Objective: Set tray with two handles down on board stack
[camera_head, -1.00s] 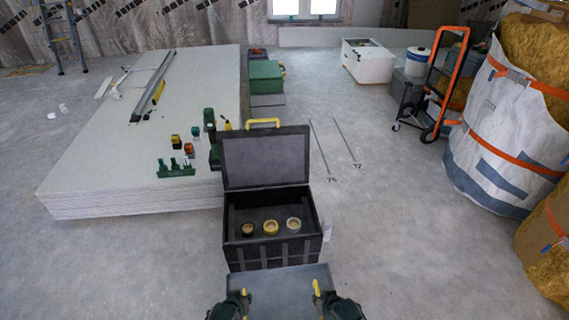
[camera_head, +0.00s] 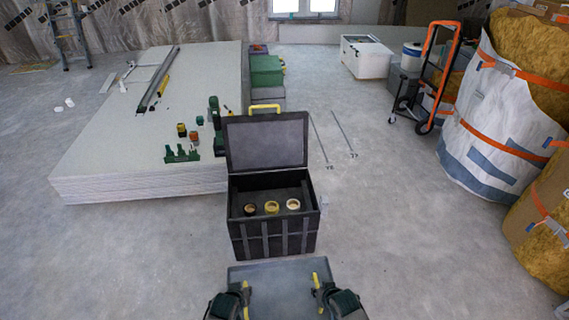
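The grey tray (camera_head: 283,288) is at the bottom centre, cut off by the lower picture edge. It has a yellow handle on each side. My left gripper (camera_head: 243,297) is at its left handle and my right gripper (camera_head: 322,294) at its right handle. Both seem closed around the handles; the fingertips are partly hidden. The tray appears held up in front of me. The board stack (camera_head: 120,130) is a low pile of pale sheets on the floor at the left, apart from the tray and farther away.
A black toolbox (camera_head: 272,240) with its lid up stands beyond the tray and holds tape rolls. Green tools (camera_head: 182,154) and long metal profiles (camera_head: 158,85) lie on the stack. A hand truck (camera_head: 430,85) and insulation bags (camera_head: 495,110) are at right.

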